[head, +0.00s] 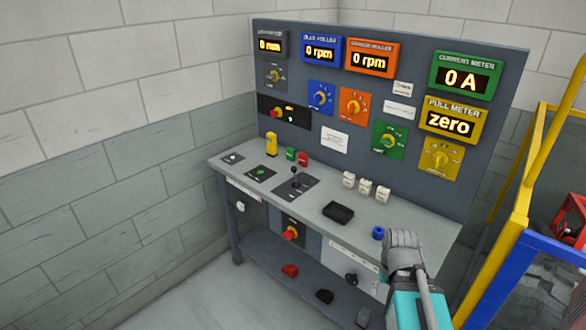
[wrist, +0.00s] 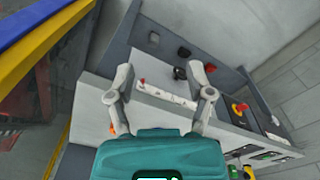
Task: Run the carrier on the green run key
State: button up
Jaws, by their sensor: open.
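Two green things show on the bench in the head view: a small green block (head: 291,154) between a yellow block (head: 271,145) and a red block (head: 303,159), and a green button (head: 260,172) on a dark plate. I cannot tell which is the run key. A red machine part (head: 571,220) shows at the right edge; whether it is the carrier is unclear. My gripper (head: 403,240) is at the bench's front right, far from both green things. In the wrist view my gripper (wrist: 160,78) is open, with nothing between its fingers.
The bench (head: 385,222) carries a lever (head: 295,183), white blocks (head: 366,187), a black tray (head: 338,212) and a blue ring (head: 378,233). A dark panel (head: 335,100) with meters and knobs rises behind. A yellow and blue frame (head: 516,215) stands close right.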

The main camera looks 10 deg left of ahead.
grip_shut()
dwell(1.3)
